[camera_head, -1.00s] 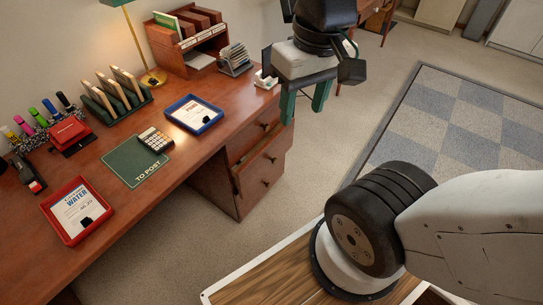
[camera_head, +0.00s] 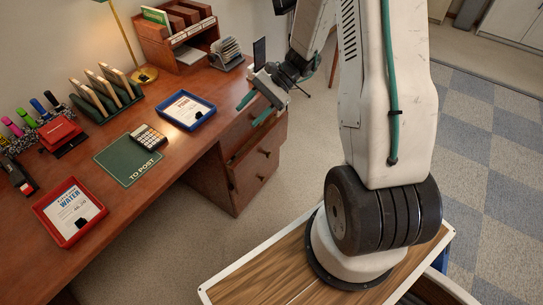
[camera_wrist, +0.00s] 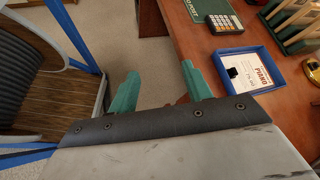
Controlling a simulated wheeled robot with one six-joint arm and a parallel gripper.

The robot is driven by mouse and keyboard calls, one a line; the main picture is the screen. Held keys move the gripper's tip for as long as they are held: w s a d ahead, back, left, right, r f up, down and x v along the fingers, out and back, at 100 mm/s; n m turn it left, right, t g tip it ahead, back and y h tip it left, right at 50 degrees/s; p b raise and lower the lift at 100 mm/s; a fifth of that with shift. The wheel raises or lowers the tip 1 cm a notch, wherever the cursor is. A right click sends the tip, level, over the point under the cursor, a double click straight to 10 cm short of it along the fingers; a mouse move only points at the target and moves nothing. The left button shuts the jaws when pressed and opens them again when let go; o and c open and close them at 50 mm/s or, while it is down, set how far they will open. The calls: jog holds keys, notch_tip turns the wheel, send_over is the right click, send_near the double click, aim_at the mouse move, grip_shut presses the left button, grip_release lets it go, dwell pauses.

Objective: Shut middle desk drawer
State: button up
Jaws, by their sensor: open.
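The brown wooden desk (camera_head: 150,195) has a drawer pedestal at its right end. The middle drawer (camera_head: 254,158) stands out a little from the pedestal, with a dark gap along its top edge and a small knob on its front. My gripper (camera_head: 256,108) is open and empty, with its green fingers above and in front of the pedestal's upper part, pointing down to the left. In the wrist view, the two fingers (camera_wrist: 162,90) are spread apart near the desk edge. The drawer is mostly hidden there behind the gripper body. I cannot tell whether the fingers touch the desk.
A blue tray (camera_head: 210,121) with a paper lies on the desk near the gripper. A red tray (camera_head: 43,210), a calculator (camera_head: 148,136) and a green mat (camera_head: 119,165) lie further left. The carpet (camera_head: 310,175) before the drawers is clear.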

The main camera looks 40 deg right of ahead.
jog(key=w+d+f+m+t+y, duration=0.1)
jog(key=w+d+f+m+t, duration=0.15)
jog(key=f, duration=0.35)
jog(key=w+d+f+m+t, duration=0.2)
jog(key=d+f+m+t, duration=0.15)
jog(key=f, duration=0.35)
jog(key=m+t+h, duration=0.7)
jog(key=m+h, duration=0.1)
jog(key=m, duration=0.5)
send_near(270, 155)
jog(key=w, duration=0.2)
jog(key=x, duration=0.7)
jog(key=shift+a+f, duration=0.3)
jog(key=shift+f, duration=0.15)
grip_shut()
jog(key=shift+w, duration=0.1)
